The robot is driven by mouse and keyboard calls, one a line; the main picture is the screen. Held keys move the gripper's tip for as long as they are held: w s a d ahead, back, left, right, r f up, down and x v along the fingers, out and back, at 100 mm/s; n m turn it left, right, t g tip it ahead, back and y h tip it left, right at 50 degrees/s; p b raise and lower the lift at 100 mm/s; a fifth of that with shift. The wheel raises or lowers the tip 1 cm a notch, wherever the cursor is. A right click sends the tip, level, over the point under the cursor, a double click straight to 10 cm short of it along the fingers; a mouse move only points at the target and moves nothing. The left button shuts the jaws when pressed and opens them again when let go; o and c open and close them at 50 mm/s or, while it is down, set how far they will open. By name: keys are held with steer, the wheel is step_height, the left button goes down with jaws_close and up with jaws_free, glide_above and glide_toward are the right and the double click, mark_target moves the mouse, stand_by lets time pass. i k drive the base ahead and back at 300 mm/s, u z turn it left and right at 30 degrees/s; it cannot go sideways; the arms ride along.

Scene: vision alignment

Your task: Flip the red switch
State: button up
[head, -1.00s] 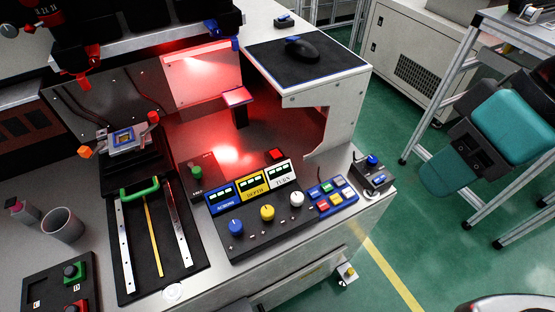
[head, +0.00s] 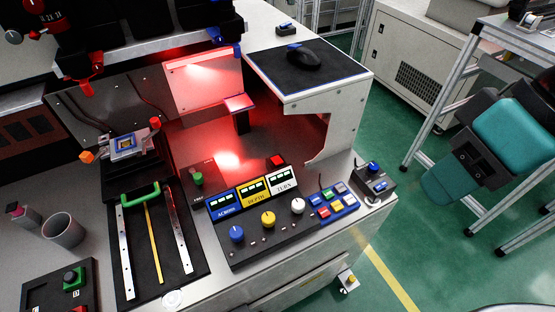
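A small red switch-like block (head: 277,161) stands at the back edge of the black control panel (head: 285,243), behind the display marked TURN. Whether it is on or off cannot be told at this size. The panel carries three displays, blue, yellow and white, with a blue knob (head: 236,234), a yellow knob (head: 268,219) and a white knob (head: 298,206) in front. My gripper is not in view.
A keypad with coloured keys (head: 333,203) and a small black box with a blue knob (head: 374,173) sit right of the panel. A teal chair (head: 510,125) is on the green floor.

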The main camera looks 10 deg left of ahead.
mark_target(276, 161)
steer(key=u, duration=1.6)
steer(key=k, duration=0.7)
steer(key=z, duration=0.45)
steer(key=i, duration=1)
steer(key=u, duration=0.05)
